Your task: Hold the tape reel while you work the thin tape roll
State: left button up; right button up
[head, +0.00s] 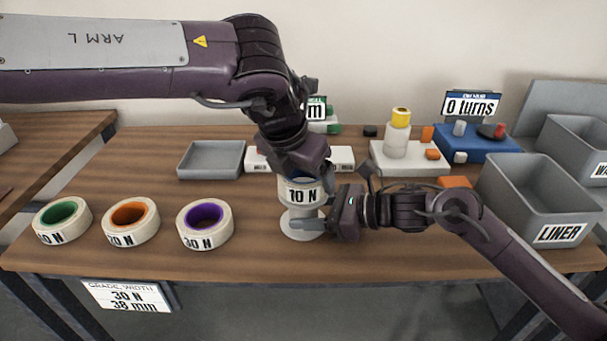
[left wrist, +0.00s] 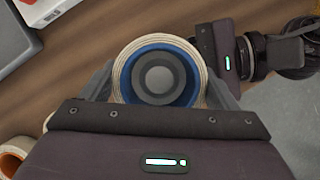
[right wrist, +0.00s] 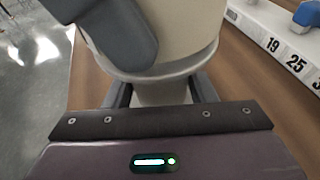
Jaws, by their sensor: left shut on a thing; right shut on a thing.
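A cream tape roll (head: 298,190) labelled 10 N sits on a pale stand (head: 303,228) at the middle of the table. Its blue core shows around a grey hub in the left wrist view (left wrist: 130,72). My left gripper (head: 300,178) reaches down from above and is shut on the roll, one finger on each side. My right gripper (head: 312,226) comes in from the right, low down, and is shut on the stand's narrow stem, just under the roll. The stem shows between its fingers in the right wrist view (right wrist: 163,93).
Rolls with green (head: 62,221), orange (head: 131,221) and purple (head: 205,224) cores lie at the left. A grey tray (head: 211,175) is behind them. A blue unit under a "0 turns" sign (head: 471,104) and a LINER bin (head: 557,233) stand right. A hanging card (head: 128,296) reads 30 N, 38 mm.

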pick_arm(q)
jog(key=shift+r, duration=1.25)
jog(key=shift+r, duration=0.1)
jog(key=shift+r, duration=2.15)
pick_arm(e)
jog(key=o, duration=1.5)
jog(key=shift+c, duration=0.2)
